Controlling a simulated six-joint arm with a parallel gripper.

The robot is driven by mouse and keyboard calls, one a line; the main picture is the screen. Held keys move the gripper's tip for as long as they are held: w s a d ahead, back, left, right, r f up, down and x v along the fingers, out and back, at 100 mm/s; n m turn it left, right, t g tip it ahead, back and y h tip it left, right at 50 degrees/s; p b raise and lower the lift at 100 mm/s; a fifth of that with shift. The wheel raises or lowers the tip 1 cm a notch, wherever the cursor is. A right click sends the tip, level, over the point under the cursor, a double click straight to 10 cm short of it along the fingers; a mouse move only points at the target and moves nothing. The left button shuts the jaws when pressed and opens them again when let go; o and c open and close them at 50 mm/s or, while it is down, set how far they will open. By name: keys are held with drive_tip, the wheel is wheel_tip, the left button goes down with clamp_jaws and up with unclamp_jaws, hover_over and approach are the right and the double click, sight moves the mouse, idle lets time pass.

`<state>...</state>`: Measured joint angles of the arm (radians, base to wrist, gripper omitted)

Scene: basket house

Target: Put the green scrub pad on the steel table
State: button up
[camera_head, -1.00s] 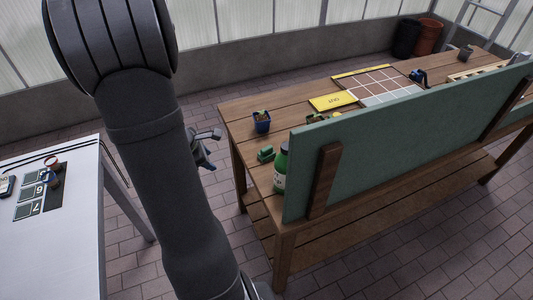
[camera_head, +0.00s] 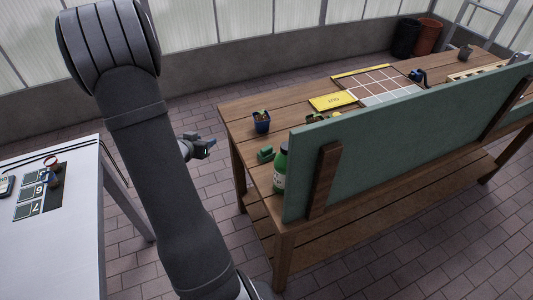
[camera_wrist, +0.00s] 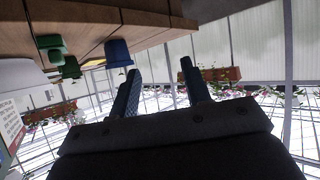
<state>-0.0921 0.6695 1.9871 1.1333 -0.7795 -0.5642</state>
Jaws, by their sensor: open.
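A small green object (camera_head: 266,154), likely the scrub pad, lies on the wooden bench (camera_head: 236,118) near its left end, between a blue pot and a green bottle. In the wrist view, which looks tilted over, two green things show at the upper left; I cannot tell which is the pad. The steel table (camera_head: 75,240) stands at the left, pale grey. My gripper (camera_head: 209,147) is in the air over the floor, left of the bench and apart from it. In the wrist view its fingers (camera_wrist: 158,78) are spread with nothing between them.
The blue pot (camera_head: 261,122) with a plant and the green bottle (camera_head: 280,168) flank the green object. A tall green panel (camera_head: 400,135) rises along the bench's near side. The steel table bears a dark number board (camera_head: 40,195) and a red-rimmed cup (camera_head: 51,162). Floor lies open between the tables.

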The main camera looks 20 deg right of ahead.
drive_tip(key=s+d+m+g+h, duration=0.55)
drive_tip(key=s+m, duration=0.25)
drive_tip(key=s, duration=0.2)
approach(270, 148)
drive_tip(key=shift+g, duration=0.35)
drive_tip(key=x, duration=0.5)
drive_tip(key=shift+w+d+f, duration=0.2)
drive_tip(key=shift+w+f, duration=0.15)
drive_tip(key=shift+f, duration=0.1)
drive_tip(key=shift+y, duration=0.25)
drive_tip(key=shift+w+x, duration=0.15)
drive_tip(key=shift+x, duration=1.2)
drive_tip(key=shift+w+x, duration=0.2)
drive_tip(key=shift+x, duration=1.15)
drive_tip(key=shift+r, duration=0.1)
drive_tip(key=c, duration=0.8)
